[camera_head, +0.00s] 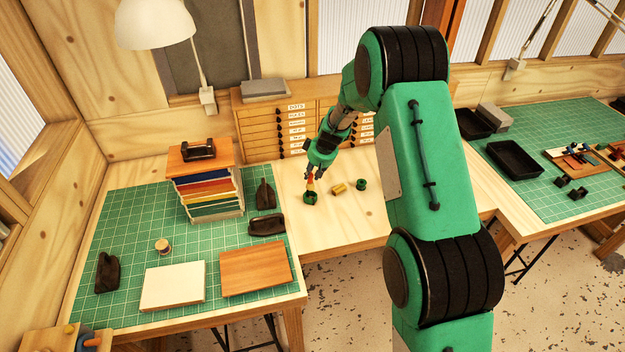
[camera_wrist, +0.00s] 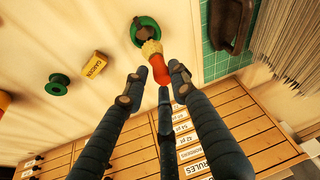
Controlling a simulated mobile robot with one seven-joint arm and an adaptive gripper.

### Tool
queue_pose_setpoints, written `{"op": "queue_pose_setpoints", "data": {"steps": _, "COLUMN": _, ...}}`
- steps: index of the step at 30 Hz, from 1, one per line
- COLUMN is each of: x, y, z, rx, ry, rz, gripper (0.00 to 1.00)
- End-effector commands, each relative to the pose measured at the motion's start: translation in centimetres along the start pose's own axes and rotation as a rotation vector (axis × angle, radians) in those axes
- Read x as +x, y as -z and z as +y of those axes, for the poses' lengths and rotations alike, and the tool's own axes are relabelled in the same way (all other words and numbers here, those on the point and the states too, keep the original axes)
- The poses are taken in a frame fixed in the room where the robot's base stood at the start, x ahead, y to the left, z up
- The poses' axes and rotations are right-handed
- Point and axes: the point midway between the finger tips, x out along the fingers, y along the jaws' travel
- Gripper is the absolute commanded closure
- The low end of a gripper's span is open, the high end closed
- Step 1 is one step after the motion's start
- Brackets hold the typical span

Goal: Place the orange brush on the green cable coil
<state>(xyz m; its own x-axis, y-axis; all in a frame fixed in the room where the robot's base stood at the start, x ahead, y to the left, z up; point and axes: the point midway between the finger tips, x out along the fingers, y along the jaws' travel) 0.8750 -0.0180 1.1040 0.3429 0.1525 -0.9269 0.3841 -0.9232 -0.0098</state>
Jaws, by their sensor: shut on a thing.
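The orange brush (camera_wrist: 159,70) has an orange-red handle and pale bristles; it also shows in the head view (camera_head: 310,181). My gripper (camera_wrist: 154,78) is shut on it by the handle, with the bristles pointing away from my fingers. In the head view my gripper (camera_head: 317,170) points down over the pale worktop. A green ring-shaped coil (camera_wrist: 137,31) with a dark middle lies right by the bristle end, and it shows below the brush in the head view (camera_head: 310,199). I cannot tell whether the bristles touch it.
A yellow labelled block (camera_head: 338,188) and a smaller green spool (camera_head: 361,184) lie to the right of the coil. A wooden drawer cabinet (camera_head: 262,128) stands behind. Dark brown objects (camera_head: 265,194) lie on the green mat (camera_head: 130,215) at left. The worktop in front of the coil is clear.

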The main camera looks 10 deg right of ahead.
Motion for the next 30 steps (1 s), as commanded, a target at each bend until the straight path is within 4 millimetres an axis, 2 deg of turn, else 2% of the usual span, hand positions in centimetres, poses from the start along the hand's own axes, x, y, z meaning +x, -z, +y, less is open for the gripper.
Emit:
{"op": "queue_pose_setpoints", "data": {"steps": 5, "x": 0.4, "y": -0.2, "z": 0.0, "rx": 0.001, "ry": 0.001, "rz": -0.001, "gripper": 1.0}}
{"op": "queue_pose_setpoints", "data": {"steps": 15, "x": 3.0, "y": -1.3, "z": 0.0, "rx": 0.0, "ry": 0.001, "rz": -0.001, "gripper": 1.0}}
{"op": "queue_pose_setpoints", "data": {"steps": 30, "x": 3.5, "y": -1.5, "z": 0.0, "rx": 0.0, "ry": 0.0, "rz": 0.0, "gripper": 1.0}}
